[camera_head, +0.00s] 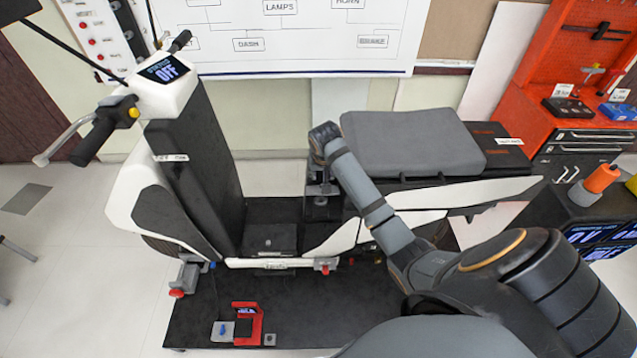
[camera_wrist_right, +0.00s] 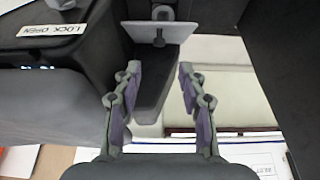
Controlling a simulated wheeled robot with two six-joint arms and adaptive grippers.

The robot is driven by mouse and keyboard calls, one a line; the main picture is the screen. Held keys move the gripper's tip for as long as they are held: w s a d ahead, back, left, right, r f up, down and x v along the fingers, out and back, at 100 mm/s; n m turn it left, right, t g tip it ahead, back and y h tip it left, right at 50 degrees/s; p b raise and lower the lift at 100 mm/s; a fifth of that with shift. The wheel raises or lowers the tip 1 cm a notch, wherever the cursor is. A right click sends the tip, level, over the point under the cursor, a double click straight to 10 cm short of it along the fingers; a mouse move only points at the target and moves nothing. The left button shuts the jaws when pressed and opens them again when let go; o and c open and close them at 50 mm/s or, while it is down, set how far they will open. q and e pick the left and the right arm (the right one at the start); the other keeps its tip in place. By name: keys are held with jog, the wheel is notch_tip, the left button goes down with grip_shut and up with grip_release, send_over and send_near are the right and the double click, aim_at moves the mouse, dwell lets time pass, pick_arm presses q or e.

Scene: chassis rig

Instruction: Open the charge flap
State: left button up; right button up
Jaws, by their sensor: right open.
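The scooter (camera_head: 190,160) stands with its grey seat (camera_head: 410,142) on the right. I cannot make out for certain which part is the charge flap. My right arm reaches in from the lower right to the front end of the seat, and its wrist hangs there. My left gripper is not in view.
A dark platform (camera_head: 190,318) below the scooter carries a red bracket (camera_head: 248,322). A red tool bench (camera_head: 560,100) stands at the back right, with an orange cone-shaped thing (camera_head: 601,178) nearby. A "LOCK OPEN" label (camera_wrist_right: 52,30) shows in the wrist view.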

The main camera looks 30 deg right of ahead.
jog(key=x, duration=0.8)
jog(key=shift+s+d+p, duration=0.1)
jog(key=shift+p, duration=0.25)
jog(key=shift+w+f, duration=0.2)
jog(key=shift+f, duration=0.35)
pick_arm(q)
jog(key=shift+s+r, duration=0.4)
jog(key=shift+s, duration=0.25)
pick_arm(e)
jog(key=shift+d, duration=0.1)
jog(key=shift+c, duration=0.4)
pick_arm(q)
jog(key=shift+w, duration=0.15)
pick_arm(e)
grip_shut()
